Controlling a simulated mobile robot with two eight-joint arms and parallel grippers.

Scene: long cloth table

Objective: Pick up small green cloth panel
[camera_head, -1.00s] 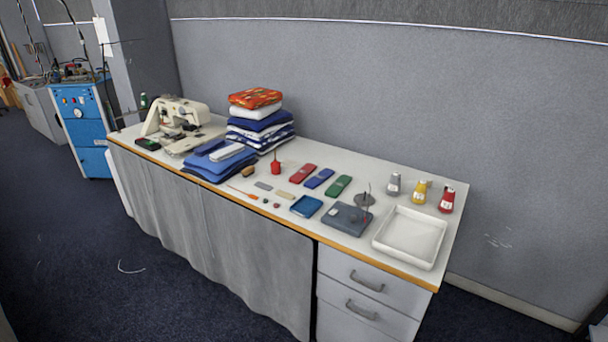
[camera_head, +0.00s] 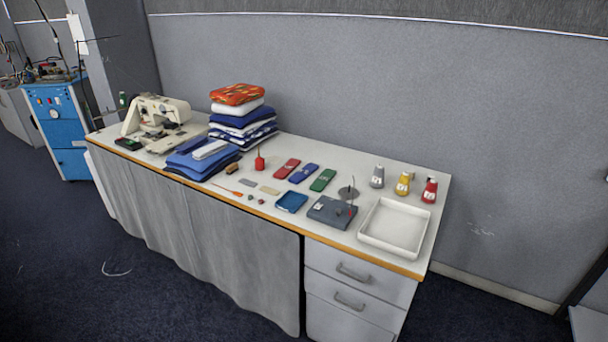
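The small green cloth panel (camera_head: 323,180) lies flat on the white table top (camera_head: 285,222). It is the rightmost of a row of three panels, to the right of a blue panel (camera_head: 303,174) and a red panel (camera_head: 286,169). It looks unobstructed, with nothing on top of it. Neither of my grippers shows in the head view.
A grey box (camera_head: 325,212) and a blue tray (camera_head: 291,203) lie in front of the panels. A white tray (camera_head: 364,233) and several thread cones (camera_head: 402,184) stand to the right. Folded cloth (camera_head: 200,161) and a sewing machine (camera_head: 155,117) occupy the left. Drawers (camera_head: 345,290) are below.

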